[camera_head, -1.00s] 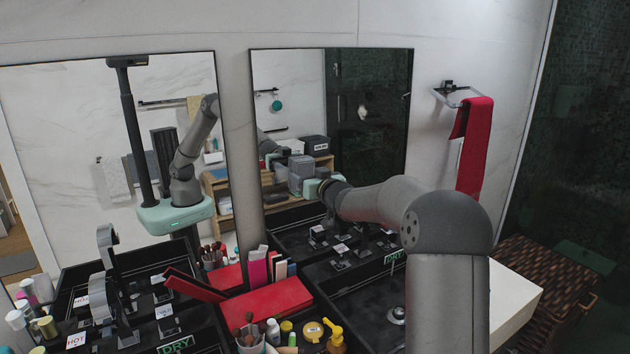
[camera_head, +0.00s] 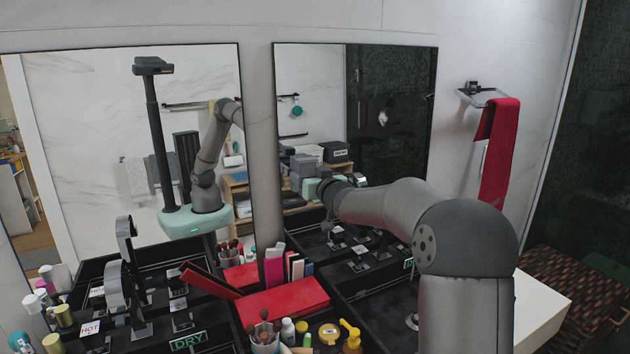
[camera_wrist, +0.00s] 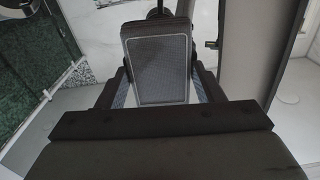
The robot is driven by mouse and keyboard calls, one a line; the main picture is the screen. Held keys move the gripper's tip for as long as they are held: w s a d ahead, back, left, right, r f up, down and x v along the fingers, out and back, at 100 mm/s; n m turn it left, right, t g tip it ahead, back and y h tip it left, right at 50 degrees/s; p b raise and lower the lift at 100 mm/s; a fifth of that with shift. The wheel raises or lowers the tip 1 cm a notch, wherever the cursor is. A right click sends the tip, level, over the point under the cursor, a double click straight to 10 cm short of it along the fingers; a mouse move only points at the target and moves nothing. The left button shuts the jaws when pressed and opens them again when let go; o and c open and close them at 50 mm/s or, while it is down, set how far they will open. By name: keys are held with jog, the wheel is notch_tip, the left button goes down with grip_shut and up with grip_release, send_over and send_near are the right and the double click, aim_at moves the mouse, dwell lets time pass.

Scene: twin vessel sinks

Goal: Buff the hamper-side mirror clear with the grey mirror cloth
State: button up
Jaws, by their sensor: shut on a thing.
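The hamper-side mirror (camera_head: 390,80) is the right one of two wall mirrors in the head view, nearer the brown woven hamper (camera_head: 565,300). No haze or smear on it is clear at this size. My gripper (camera_head: 328,190) is at the lower part of this mirror, at the far end of my arm; whether it touches the glass I cannot tell. In the wrist view, my gripper (camera_wrist: 158,92) is shut on the grey mirror cloth (camera_wrist: 158,70), a flat dark grey pad with a paler edge. The cloth is not clearly visible in the head view.
The left mirror (camera_head: 90,110) reflects my own body. A red towel (camera_head: 500,150) hangs at the right.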

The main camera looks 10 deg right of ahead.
jog(key=shift+s+a+b, duration=0.25)
jog(key=shift+a+b, duration=0.3)
jog(key=shift+a, duration=0.65)
jog(key=shift+v, duration=2.95)
jog(key=shift+s+d, duration=0.1)
jog(key=shift+d, duration=0.05)
jog(key=v, duration=0.2)
jog(key=shift+s, duration=0.35)
